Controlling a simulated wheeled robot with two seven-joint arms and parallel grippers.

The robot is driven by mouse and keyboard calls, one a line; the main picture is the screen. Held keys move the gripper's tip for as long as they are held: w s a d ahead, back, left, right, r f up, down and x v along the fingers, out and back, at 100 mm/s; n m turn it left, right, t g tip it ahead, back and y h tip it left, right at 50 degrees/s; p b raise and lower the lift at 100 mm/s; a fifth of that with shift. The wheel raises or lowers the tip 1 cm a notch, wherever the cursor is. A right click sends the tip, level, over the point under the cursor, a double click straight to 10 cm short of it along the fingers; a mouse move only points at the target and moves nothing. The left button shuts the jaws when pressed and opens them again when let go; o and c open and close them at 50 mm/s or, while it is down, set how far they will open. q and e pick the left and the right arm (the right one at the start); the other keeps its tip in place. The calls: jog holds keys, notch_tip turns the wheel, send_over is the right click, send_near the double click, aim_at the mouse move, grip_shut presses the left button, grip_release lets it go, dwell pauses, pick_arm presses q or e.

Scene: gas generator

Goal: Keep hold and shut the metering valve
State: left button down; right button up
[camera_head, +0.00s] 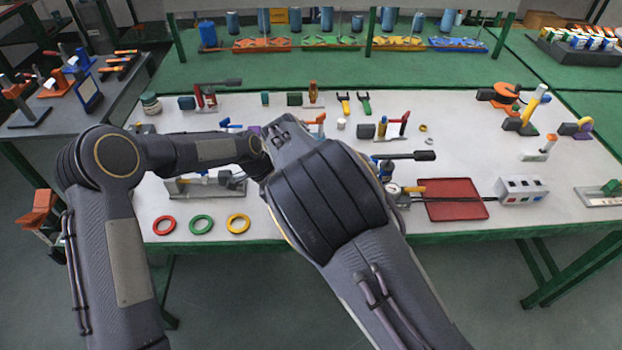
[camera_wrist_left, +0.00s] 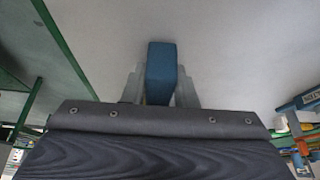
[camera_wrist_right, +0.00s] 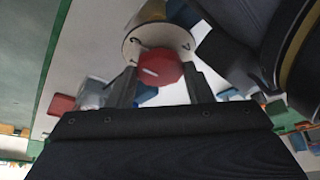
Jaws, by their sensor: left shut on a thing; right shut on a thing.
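In the right wrist view a red faceted knob (camera_wrist_right: 160,68) sits in front of a round white dial with dark marks (camera_wrist_right: 182,42). It looks like the metering valve's knob. My right gripper (camera_wrist_right: 160,78) is shut on this knob, one finger on each side. In the left wrist view my left gripper (camera_wrist_left: 160,80) is shut on a blue block-like part (camera_wrist_left: 160,66). What that blue part belongs to cannot be told. In the head view both arms meet near the table's middle left, and my own links hide both fingertips and the valve.
Red (camera_head: 164,226), green (camera_head: 201,224) and yellow (camera_head: 238,223) rings lie at the table's front edge. A red tray (camera_head: 452,202) and a white button box (camera_head: 522,190) are at right. Small tools and fittings stand behind the arms. The table (camera_head: 480,145) has bare patches at right.

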dwell(0.3)
jog(key=o, duration=1)
jog(key=v, duration=1.2)
jog(key=shift+w, duration=0.1)
pick_arm(q)
jog(key=c, duration=1.1)
grip_release()
